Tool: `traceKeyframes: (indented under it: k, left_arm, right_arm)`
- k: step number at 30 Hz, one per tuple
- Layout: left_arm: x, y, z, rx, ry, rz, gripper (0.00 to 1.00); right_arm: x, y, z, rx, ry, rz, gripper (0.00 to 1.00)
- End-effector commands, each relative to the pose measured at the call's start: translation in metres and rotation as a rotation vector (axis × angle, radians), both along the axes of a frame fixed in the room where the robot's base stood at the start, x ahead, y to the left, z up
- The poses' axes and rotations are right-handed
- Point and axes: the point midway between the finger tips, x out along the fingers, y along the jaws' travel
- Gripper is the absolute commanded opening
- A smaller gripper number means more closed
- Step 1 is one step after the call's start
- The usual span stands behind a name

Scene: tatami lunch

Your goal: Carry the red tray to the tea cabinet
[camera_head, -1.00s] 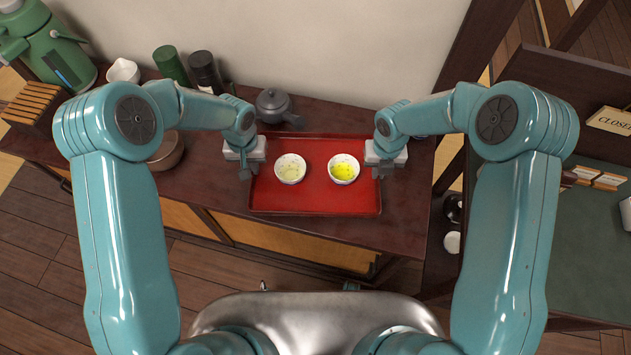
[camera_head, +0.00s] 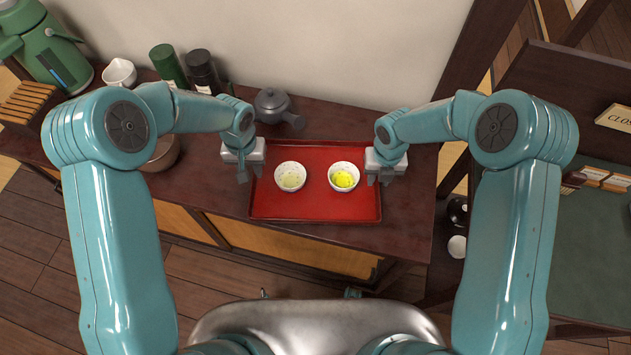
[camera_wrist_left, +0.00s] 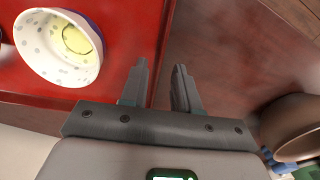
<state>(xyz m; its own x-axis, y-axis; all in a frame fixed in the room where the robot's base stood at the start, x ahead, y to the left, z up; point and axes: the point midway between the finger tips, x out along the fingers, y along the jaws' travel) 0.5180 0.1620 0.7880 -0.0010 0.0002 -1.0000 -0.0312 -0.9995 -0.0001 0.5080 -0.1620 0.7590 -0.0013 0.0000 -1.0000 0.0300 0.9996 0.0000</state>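The red tray (camera_head: 315,208) lies on the dark wooden cabinet top (camera_head: 408,225), near its front edge, with two white bowls on it. The left bowl (camera_head: 290,176) holds something pale, the right bowl (camera_head: 343,176) something yellow. My left gripper (camera_head: 249,172) is at the tray's left edge. In the left wrist view its fingers (camera_wrist_left: 160,85) are apart, one on the tray side of the edge and one outside it. My right gripper (camera_head: 379,179) is at the tray's right edge, its fingers apart. Contact with the rim cannot be told.
A grey teapot (camera_head: 272,104) stands just behind the tray. A green canister (camera_head: 168,66), a dark canister (camera_head: 202,70), a white pitcher (camera_head: 119,73) and a green pump pot (camera_head: 50,55) stand further left. A brown bowl (camera_head: 162,153) is left of my left gripper. A green-topped counter (camera_head: 590,260) is at right.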

Motion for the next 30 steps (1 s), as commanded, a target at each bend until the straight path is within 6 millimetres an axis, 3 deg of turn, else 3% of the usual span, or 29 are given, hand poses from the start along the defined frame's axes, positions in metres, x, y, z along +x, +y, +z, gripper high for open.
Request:
traceKeyframes:
  k: [9, 17, 20, 30]
  left_arm:
    - [0.0, 0.0, 0.073, -0.001, -0.006, 0.001, 0.31]
    - [-0.001, 0.0, 0.098, -0.001, -0.001, 0.001, 0.31]
    - [-0.001, 0.0, 0.099, -0.001, -0.001, 0.001, 0.31]
    - [-0.001, 0.0, 0.099, 0.0, -0.001, 0.001, 0.31]
  right_arm:
    - [0.0, 0.0, 0.0, 0.0, 0.0, 0.0, 0.31]
    - [0.0, 0.0, 0.003, 0.0, -0.001, 0.0, 0.31]
    - [0.001, 0.0, 0.014, 0.0, -0.003, -0.001, 0.31]
    - [0.001, 0.0, 0.089, 0.0, -0.004, 0.0, 0.31]
